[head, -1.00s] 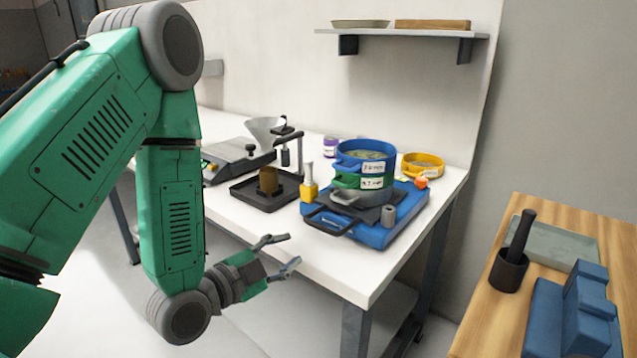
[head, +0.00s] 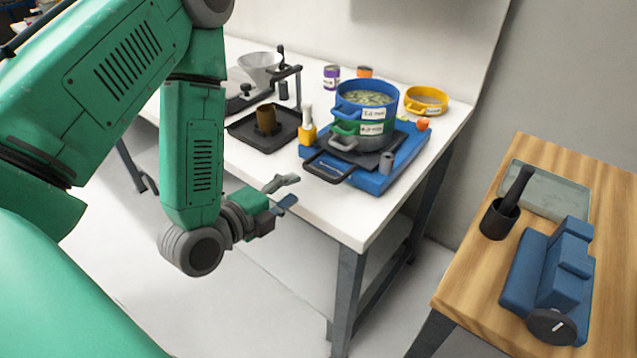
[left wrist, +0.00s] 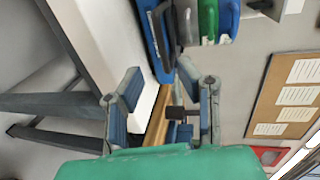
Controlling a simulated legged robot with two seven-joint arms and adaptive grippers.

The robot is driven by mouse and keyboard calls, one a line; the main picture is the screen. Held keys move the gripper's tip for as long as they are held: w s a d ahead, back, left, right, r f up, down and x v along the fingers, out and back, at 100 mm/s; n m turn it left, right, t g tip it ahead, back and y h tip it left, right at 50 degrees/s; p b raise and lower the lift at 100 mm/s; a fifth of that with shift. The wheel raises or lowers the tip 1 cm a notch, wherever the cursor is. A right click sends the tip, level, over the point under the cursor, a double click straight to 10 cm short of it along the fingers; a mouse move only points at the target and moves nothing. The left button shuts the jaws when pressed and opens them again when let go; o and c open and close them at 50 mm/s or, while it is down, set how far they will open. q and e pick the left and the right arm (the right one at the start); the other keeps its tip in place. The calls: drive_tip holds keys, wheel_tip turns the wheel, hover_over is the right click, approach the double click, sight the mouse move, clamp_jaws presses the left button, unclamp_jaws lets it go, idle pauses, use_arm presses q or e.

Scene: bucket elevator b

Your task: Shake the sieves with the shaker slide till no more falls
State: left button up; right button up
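The sieve stack stands on the shaker at the right of the white table: a blue sieve (head: 366,100) holding pale greenish grains is on top of a green sieve (head: 361,130), with a grey pan (head: 357,145) below. The blue shaker base (head: 405,163) carries a dark slide plate whose handle loop (head: 329,167) sticks out at the front left. My left gripper (head: 288,191) is open and empty in front of the table's edge, short of the handle. In the left wrist view its fingers (left wrist: 160,100) are spread apart. My right gripper is not in view.
A yellow-handled brush (head: 308,130), a black tray (head: 262,139) and a scale stand left of the shaker. A yellow sieve (head: 427,101) lies behind it. A wooden bench (head: 462,270) with mortar and blue device is at the right.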

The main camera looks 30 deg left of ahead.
sight(316, 175)
use_arm(q)
drive_tip(key=x, duration=0.9)
drive_tip(key=shift+p, duration=0.35)
